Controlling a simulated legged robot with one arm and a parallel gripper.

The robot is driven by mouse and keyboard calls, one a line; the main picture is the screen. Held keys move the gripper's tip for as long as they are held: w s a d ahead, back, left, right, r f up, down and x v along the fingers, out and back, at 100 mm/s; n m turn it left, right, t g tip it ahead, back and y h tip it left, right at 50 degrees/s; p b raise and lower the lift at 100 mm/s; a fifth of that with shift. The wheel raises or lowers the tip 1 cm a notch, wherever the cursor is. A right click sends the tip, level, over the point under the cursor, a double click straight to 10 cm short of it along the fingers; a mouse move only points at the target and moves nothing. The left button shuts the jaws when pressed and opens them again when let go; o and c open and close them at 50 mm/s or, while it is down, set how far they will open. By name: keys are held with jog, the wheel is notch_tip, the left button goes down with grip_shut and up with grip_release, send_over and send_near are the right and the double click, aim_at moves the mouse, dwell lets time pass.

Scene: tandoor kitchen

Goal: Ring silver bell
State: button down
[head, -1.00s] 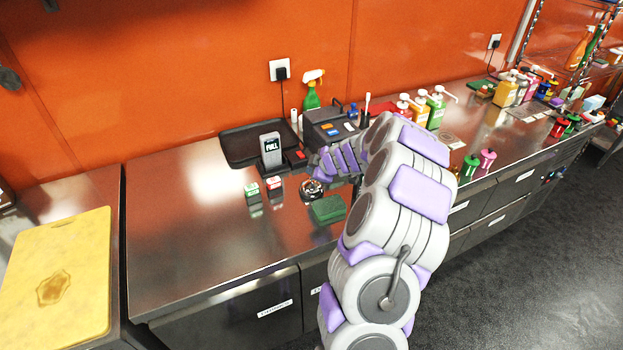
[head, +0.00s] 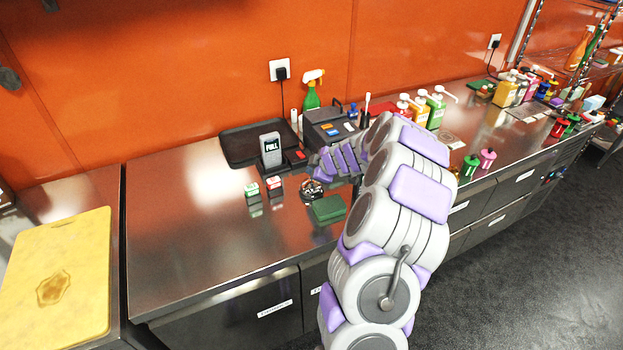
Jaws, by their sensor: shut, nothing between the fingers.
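The silver bell (head: 311,192) stands on the steel counter (head: 200,235), a small shiny round thing behind the green sponge block. My gripper (head: 316,172) is at the end of my grey and purple arm, shut and empty. It points down just over the bell's upper side. I cannot tell whether the fingertips touch the bell. Part of the bell's top is covered by the gripper.
A green block (head: 328,209) lies just in front of the bell. Two small boxes (head: 273,183) stand to its left. A grey "FULL" device (head: 271,150) and a black tray (head: 240,146) are behind. Pump bottles (head: 436,108) stand right. The counter's left part is clear.

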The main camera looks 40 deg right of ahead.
jog(key=shift+a+f+b, duration=0.1)
jog(key=shift+f+b, duration=0.7)
jog(key=shift+b, duration=0.35)
dwell(0.7)
jog(key=shift+r, duration=0.9)
notch_tip(320, 180, up, 5)
jog(key=shift+p, duration=0.9)
dwell(0.5)
